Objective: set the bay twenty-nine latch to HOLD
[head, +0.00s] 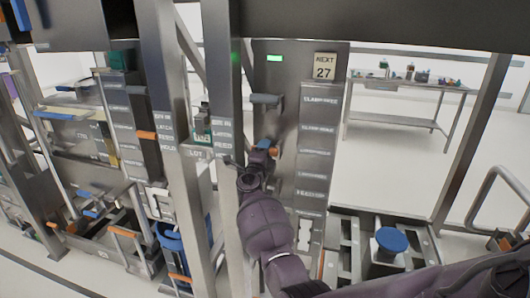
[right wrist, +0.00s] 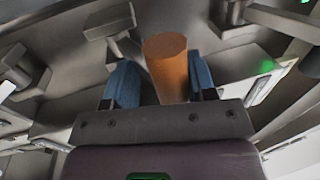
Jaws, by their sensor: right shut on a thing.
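My right gripper (head: 266,146) reaches up to the dark panel (head: 312,125) in the middle of the head view. In the right wrist view, its blue fingers (right wrist: 165,85) are on both sides of an orange handle (right wrist: 168,62), and it is shut on it. Only a little of the orange handle (head: 275,149) shows past the gripper in the head view. A grey lever (head: 266,99) stands out above it. A sign (head: 325,66) at the top reads NEXT 27. I cannot read a bay twenty-nine mark. My left gripper is not in view.
A green light (head: 275,58) is lit on the panel. Steel posts (head: 222,90) stand close left of my arm. A tray with a blue-topped cylinder (head: 391,240) is at the lower right. A bench (head: 405,88) stands behind, with free floor around it.

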